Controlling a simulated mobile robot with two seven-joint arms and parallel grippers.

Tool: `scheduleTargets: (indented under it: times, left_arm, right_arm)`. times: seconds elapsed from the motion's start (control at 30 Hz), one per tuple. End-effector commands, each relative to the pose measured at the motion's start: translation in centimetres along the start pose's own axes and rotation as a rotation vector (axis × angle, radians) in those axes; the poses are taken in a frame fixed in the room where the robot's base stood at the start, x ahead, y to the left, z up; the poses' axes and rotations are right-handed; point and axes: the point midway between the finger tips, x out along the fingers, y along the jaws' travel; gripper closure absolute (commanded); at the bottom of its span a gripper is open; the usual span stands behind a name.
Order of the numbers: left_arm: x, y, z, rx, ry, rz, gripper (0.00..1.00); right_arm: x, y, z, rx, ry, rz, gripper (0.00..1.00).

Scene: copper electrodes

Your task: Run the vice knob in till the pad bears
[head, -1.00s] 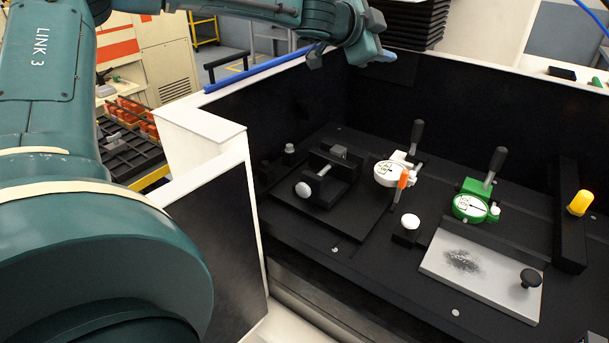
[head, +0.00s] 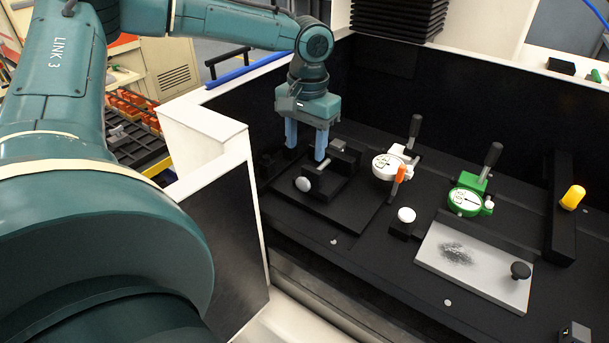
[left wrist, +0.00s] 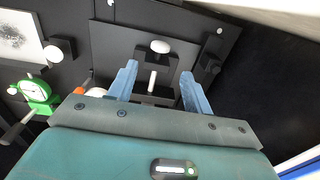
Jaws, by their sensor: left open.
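The small black vice (head: 343,172) sits on a dark plate at the left of the enclosure. In the left wrist view the knob (left wrist: 160,46) and screw (left wrist: 152,80) show between and beyond the fingertips (left wrist: 159,68); the fingers appear apart from the knob. I cannot make out the pad or any gap at it. My right gripper is not in view.
A white dial gauge (head: 388,167) with an orange handle stands right of the vice, and a green gauge (head: 465,201) further right. A white-topped post (head: 406,215) and a grey plate (head: 470,268) lie in front. The enclosure's white-edged wall (head: 200,125) is at the left.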

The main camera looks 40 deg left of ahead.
Motion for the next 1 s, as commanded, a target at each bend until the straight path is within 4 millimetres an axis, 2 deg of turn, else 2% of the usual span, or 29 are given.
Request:
scheduleTargets:
  times: [0.03,0.2,0.43,0.6,0.87,1.0]
  left_arm:
    - [1.2,0.0,0.1,0.0,-0.006,0.0,0.5]
    - [4.8,0.0,0.1,0.0,-0.004,-0.001,0.5]
    - [8.2,-0.1,0.0,-0.001,-0.001,-0.001,0.5]
    - [9.3,0.0,-0.1,0.0,0.002,-0.001,0.5]
    - [9.4,0.0,-0.1,0.0,0.003,-0.001,0.5]
    - [9.4,0.0,-0.1,0.0,0.003,-0.001,0.6]
  right_arm:
    - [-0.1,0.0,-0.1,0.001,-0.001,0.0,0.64]
    - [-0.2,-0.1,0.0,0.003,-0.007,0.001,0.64]
    - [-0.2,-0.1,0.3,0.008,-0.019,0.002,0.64]
    - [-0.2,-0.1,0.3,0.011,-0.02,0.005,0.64]
    - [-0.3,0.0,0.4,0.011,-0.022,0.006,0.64]
    - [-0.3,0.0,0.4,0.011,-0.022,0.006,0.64]
